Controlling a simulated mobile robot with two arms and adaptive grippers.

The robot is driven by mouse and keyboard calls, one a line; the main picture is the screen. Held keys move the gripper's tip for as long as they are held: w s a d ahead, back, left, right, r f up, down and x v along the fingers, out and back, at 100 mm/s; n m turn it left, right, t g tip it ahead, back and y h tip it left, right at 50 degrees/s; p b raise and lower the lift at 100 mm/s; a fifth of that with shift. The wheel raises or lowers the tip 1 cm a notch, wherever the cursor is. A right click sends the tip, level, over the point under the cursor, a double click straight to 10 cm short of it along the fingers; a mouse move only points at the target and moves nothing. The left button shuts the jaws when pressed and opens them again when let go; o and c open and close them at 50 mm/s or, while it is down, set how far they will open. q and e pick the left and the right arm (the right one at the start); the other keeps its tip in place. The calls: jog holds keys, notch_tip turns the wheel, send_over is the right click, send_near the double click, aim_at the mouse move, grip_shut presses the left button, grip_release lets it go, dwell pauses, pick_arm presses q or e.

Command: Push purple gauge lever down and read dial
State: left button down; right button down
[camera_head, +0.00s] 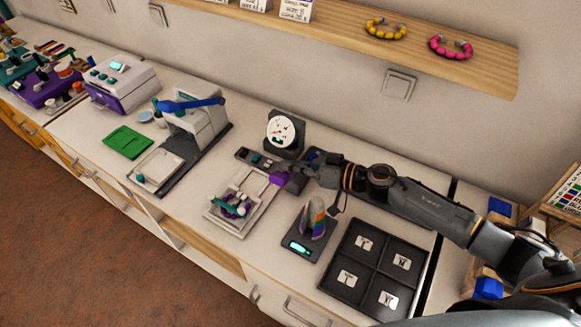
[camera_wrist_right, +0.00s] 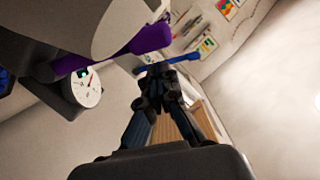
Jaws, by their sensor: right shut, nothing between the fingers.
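The gauge is a dark stand with a round white dial (camera_head: 281,131) facing forward; its needle and marks are too small to read. The dial also shows in the wrist view (camera_wrist_right: 86,88), with a reddish needle. The purple lever (camera_head: 279,178) is in front of the gauge, and its purple parts show in the wrist view (camera_wrist_right: 152,38). My right gripper (camera_head: 297,174) is right beside the lever. In the wrist view its fingers (camera_wrist_right: 156,72) are together and empty. I cannot tell whether they touch the lever. My left gripper is out of view.
A light tray with a teal-handled tool (camera_head: 240,222) lies in front of the gauge. A scale with a multicoloured piece (camera_head: 301,246) and a black four-compartment tray (camera_head: 352,294) are below my right arm. A white press with a blue handle (camera_head: 192,104) stands left.

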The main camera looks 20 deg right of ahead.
aim_at(287, 178)
jog(key=shift+s+a+f, duration=0.2)
jog(key=shift+s+f, duration=0.1)
jog(key=shift+f, duration=0.2)
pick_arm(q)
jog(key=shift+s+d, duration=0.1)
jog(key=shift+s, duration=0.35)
pick_arm(e)
jog(key=shift+s+a+f+p, duration=0.25)
jog(key=shift+f+p, duration=0.05)
jog(key=shift+p, duration=0.15)
jog(key=shift+s+a+f, duration=0.1)
jog(key=shift+s+f, duration=0.05)
jog(key=shift+f, duration=0.1)
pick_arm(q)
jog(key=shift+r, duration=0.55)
pick_arm(e)
jog(key=shift+s+a+f, duration=0.1)
jog(key=shift+f, duration=0.1)
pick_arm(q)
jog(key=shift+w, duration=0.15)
